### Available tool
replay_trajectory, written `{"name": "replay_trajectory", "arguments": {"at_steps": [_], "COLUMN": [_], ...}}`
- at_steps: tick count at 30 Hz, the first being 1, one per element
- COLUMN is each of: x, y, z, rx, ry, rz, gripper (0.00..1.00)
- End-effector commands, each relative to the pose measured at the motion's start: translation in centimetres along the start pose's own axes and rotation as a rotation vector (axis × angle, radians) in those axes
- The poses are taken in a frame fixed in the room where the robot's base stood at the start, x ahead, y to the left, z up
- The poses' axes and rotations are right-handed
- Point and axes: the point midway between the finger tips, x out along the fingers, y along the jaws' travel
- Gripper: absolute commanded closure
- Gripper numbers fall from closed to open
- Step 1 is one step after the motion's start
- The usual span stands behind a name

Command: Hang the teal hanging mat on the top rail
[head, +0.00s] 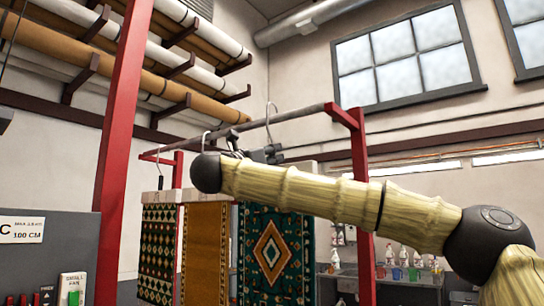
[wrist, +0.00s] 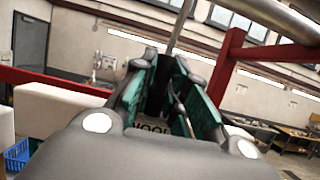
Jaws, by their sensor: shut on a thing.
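The teal hanging mat (head: 300,250), with a cream and orange diamond pattern, hangs upright below my gripper (head: 268,154) in the head view. My gripper is shut on its hanger, just under the grey top rail (head: 300,116). A thin metal hook (head: 270,112) rises above the rail line; whether it bears on the rail or stands beside it I cannot tell. My arm hides part of the mat's top and right side.
A yellow mat (head: 205,250) and a green-and-gold mat (head: 160,245) hang to the left. A red upright (head: 122,130) stands nearer on the left, and a red rack post (head: 361,180) on the right. A control panel (head: 50,260) is at lower left.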

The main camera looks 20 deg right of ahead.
Motion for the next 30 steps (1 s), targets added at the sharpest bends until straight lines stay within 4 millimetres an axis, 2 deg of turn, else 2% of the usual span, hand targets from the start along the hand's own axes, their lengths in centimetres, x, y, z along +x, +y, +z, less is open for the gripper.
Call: {"name": "replay_trajectory", "arguments": {"at_steps": [30], "x": [-0.9], "y": [0.0], "z": [-2.4], "rx": [0.001], "ry": [0.000], "rz": [-0.001], "gripper": [1.00]}}
